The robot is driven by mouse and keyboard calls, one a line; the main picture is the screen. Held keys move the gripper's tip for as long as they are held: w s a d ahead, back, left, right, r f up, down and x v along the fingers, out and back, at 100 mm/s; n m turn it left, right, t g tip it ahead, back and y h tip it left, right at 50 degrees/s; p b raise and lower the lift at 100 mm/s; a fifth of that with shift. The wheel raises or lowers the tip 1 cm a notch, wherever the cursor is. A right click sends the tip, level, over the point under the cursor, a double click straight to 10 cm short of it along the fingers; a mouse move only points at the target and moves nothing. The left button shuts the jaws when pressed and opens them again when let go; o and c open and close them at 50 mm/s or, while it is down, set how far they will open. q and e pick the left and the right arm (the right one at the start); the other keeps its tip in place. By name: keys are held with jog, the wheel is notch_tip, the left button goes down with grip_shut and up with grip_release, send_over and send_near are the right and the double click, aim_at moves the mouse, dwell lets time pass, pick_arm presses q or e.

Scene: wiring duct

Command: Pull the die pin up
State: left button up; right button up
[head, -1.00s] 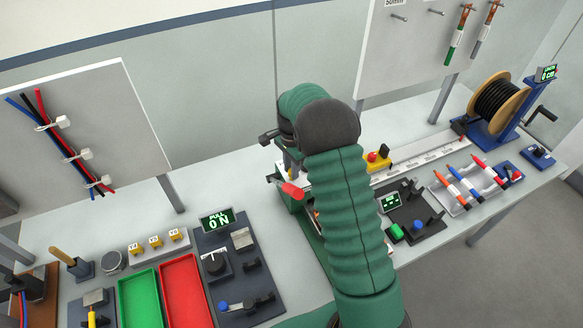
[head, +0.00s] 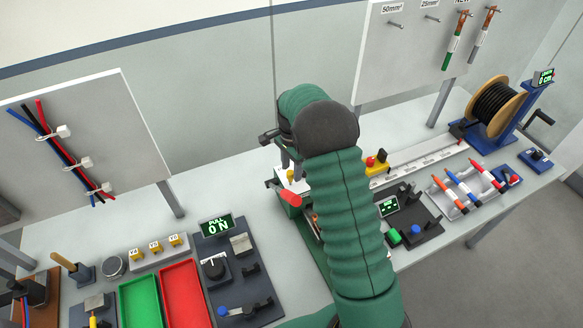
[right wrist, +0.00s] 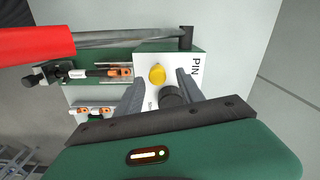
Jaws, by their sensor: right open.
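The die pin shows as a yellow round knob (right wrist: 157,74) on a white block with the letters PIN (right wrist: 183,64) in the right wrist view. In the head view the yellow knob (head: 290,174) shows just below my right gripper (head: 291,161). In the right wrist view my right gripper (right wrist: 160,88) is open, its two fingers on either side of the knob's near side. I see no contact; the height gap is hard to tell. A dark round part (right wrist: 171,97) sits between the fingers. My left gripper is out of view.
A red-handled lever (head: 290,198) crosses beside the block; its red grip (right wrist: 35,45) and bar are close left of the fingers in the wrist view. Cable pieces with copper lugs (right wrist: 112,71) lie left of the block. A yellow-and-red button box (head: 377,163) stands right.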

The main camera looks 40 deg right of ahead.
jog(key=shift+r, duration=0.35)
notch_tip(320, 180, up, 16)
jog(key=b, duration=0.1)
jog(key=shift+b, duration=0.4)
